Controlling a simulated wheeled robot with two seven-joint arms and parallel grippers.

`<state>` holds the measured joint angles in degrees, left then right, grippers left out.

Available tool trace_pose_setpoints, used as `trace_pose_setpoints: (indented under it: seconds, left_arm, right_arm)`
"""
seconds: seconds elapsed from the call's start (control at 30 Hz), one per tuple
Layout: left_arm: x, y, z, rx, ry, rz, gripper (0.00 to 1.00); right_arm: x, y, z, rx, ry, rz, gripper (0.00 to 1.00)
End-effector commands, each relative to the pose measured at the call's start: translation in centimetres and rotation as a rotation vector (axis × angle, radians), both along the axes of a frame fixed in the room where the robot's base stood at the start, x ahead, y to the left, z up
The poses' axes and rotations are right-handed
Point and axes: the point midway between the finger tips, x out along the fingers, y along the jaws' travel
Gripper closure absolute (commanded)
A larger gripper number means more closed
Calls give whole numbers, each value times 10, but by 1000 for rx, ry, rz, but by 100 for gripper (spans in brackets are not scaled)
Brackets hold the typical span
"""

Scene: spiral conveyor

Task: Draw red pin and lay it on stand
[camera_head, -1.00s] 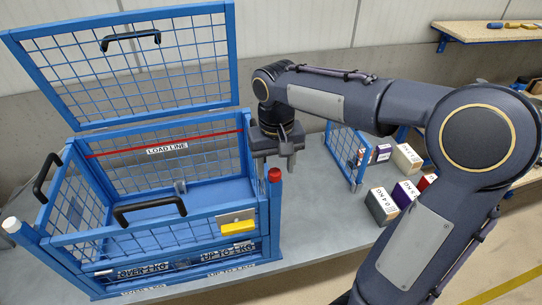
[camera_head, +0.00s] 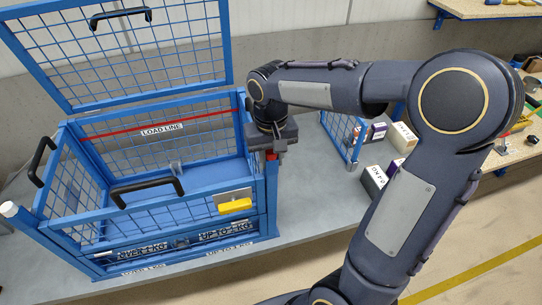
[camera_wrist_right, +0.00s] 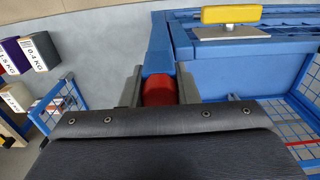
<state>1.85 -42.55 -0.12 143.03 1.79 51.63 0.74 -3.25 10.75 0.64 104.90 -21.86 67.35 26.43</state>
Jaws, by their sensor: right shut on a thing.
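The red pin (camera_wrist_right: 158,91) sits at the top of the front right corner post of the blue mesh cage (camera_head: 270,200). My right gripper (camera_head: 272,153) is over that corner, pointing down, and is shut on the red pin. In the right wrist view, its fingers (camera_wrist_right: 158,88) stand on either side of the red head. The lower part of the pin is hidden by the post and gripper. I cannot make out a stand for certain. My left gripper is not in view.
The cage's mesh lid (camera_head: 125,50) stands raised at the back. A yellow block (camera_head: 235,206) is on the cage front. A small blue mesh panel (camera_head: 343,138) and labelled boxes (camera_head: 375,180) stand right; grey table (camera_head: 310,205) between is clear.

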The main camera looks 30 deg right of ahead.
Motion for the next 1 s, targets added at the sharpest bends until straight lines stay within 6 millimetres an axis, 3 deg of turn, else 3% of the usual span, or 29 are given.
trace_pose_setpoints:
  seconds: [0.03, 0.07, 0.23, 0.57, 1.0]
  left_arm:
    - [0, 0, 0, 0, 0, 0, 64]
    - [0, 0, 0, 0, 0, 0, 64]
    - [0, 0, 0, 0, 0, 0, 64]
    - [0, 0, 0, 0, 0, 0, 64]
    - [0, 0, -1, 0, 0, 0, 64]
  right_arm:
    - [0, 0, 0, 0, 0, 0, 94]
    - [0, 0, 0, 0, -1, 0, 68]
    - [0, 0, 0, 0, -1, 0, 48]
    - [1, 0, 4, 1, -2, 0, 48]
    - [1, 0, 63, 0, -4, 0, 48]
